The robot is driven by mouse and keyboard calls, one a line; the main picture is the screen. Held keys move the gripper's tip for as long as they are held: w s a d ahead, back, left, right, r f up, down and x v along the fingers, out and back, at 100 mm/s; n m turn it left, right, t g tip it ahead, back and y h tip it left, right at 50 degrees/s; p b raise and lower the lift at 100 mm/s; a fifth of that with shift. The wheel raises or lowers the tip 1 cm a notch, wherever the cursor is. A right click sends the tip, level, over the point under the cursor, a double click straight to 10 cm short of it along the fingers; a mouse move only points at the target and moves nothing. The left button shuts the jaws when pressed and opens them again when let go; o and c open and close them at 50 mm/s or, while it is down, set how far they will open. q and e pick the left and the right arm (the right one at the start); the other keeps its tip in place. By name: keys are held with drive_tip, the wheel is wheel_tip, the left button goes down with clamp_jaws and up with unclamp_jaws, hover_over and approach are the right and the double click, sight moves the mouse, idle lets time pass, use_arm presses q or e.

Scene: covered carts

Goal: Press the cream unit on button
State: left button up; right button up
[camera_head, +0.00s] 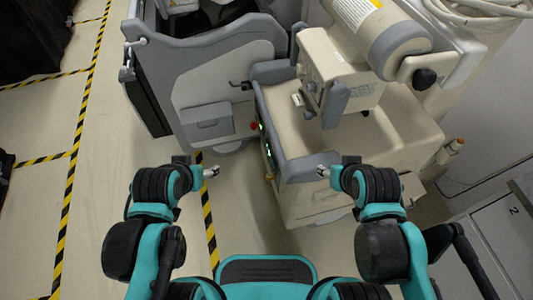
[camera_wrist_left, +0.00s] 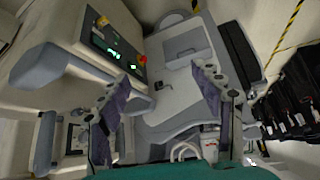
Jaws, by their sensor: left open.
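The cream unit (camera_head: 300,110) stands right of centre in the head view, with a dark control panel on its left-facing side (camera_head: 267,150). In the left wrist view the panel (camera_wrist_left: 108,42) shows lit green displays, a red button (camera_wrist_left: 142,59) at one end and a small orange-yellow part (camera_wrist_left: 102,21) at the other. The red button also shows in the head view (camera_head: 254,126). Which control is the on button I cannot tell. My left gripper (camera_head: 213,172) is open and empty, left of the panel and apart from it. My right gripper (camera_head: 323,172) is near the unit's front edge; its jaws are too small to judge.
A grey and cream cart (camera_head: 215,75) stands left of the unit. Open floor (camera_head: 130,90) with yellow-black tape lies at the left. A grey cabinet (camera_head: 500,240) marked 2 is at the lower right. Cables (camera_head: 485,10) lie at the top right.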

use_arm(q)
drive_tip(key=shift+s, duration=0.25)
drive_tip(key=shift+c, duration=0.4)
